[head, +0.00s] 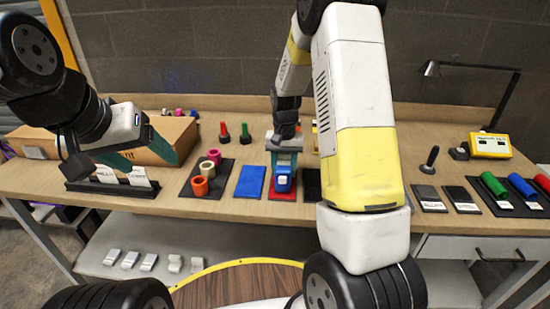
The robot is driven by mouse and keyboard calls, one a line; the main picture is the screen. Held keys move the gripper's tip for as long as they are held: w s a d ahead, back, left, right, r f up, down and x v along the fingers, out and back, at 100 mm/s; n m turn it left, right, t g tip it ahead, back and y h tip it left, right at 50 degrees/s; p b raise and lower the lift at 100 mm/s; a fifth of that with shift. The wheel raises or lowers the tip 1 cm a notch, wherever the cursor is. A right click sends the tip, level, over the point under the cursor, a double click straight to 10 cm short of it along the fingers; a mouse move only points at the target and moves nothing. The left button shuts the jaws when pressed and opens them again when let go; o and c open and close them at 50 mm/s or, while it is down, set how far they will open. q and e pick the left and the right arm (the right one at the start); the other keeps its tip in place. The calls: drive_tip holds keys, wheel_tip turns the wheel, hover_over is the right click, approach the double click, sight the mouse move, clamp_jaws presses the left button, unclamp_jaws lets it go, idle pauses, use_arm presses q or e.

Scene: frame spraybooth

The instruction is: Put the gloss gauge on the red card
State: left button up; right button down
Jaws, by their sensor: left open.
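A red card (275,195) lies on the workbench, left of the middle of the head view. A small blue block with a whitish part (283,184), which looks like the gloss gauge, stands on or just over this card. My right gripper (285,152) points down directly above the block. Its fingertips merge with the block, so I cannot tell whether it grips it. My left gripper (146,160) is open and empty, over the bench's left side near a cardboard box.
A blue card (250,182) lies left of the red one. A dark mat (208,184) with coloured rings is further left, behind it red and green cones (245,132). Coloured rollers (523,186) and a yellow meter (490,145) are at right. My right arm hides the bench's middle.

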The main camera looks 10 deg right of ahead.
drive_tip(key=shift+f, duration=0.15)
drive_tip(key=c, duration=0.7)
unclamp_jaws()
wheel_tip(320, 180, up, 12)
drive_tip(key=shift+r, duration=0.2)
drive_tip(key=s+r+n+t+y, duration=0.2)
drive_tip(key=s+r+t, duration=0.1)
drive_tip(key=s+r, duration=0.7)
drive_tip(key=s+r+t, duration=0.1)
drive_tip(key=s, duration=0.3)
drive_tip(key=s+a+n+t, duration=0.1)
drive_tip(key=s, duration=0.4)
drive_tip(key=s+a+r+t, duration=0.1)
drive_tip(key=s, duration=0.4)
drive_tip(key=shift+s+a+r+n, duration=0.1)
drive_tip(key=shift+s+r+n, duration=0.05)
drive_tip(key=shift+r+n, duration=0.25)
